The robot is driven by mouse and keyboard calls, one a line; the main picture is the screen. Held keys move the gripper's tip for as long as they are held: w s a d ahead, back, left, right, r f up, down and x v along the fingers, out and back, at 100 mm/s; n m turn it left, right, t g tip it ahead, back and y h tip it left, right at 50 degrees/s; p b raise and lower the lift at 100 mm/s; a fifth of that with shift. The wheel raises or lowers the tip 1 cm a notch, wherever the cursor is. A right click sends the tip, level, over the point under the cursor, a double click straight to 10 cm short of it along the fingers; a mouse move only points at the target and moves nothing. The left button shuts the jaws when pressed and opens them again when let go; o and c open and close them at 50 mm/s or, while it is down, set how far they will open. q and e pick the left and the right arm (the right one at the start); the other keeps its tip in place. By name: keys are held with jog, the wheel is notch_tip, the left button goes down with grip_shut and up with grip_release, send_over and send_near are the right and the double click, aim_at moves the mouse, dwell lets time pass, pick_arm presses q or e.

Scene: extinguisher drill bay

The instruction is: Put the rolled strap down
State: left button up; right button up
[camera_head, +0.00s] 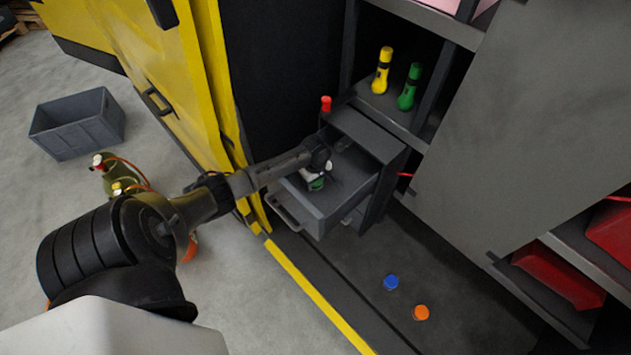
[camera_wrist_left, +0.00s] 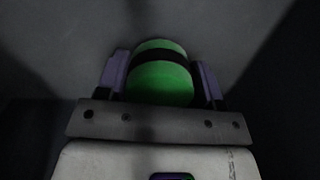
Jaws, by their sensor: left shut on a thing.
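The rolled strap (camera_wrist_left: 160,78) is a green roll with a black band. In the left wrist view it sits between the two fingers of my left gripper (camera_wrist_left: 160,85), which is shut on it. I cannot tell whether the strap touches the drawer floor. My right gripper is not in view.
Yellow (camera_head: 382,70) and green (camera_head: 409,88) flashlights stand on the shelf above. A red cap-like item (camera_head: 326,103) is by the drawer unit. Blue (camera_head: 391,282) and orange (camera_head: 421,312) discs lie below. A grey crate (camera_head: 78,125) stands left on the floor.

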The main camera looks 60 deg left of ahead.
pick_arm(q)
jog(key=shift+f, duration=0.25)
jog(key=shift+f, duration=0.15)
jog(key=o, duration=1)
jog(key=shift+o, duration=0.2)
notch_tip(320, 180, up, 12)
jog(key=shift+r, duration=0.15)
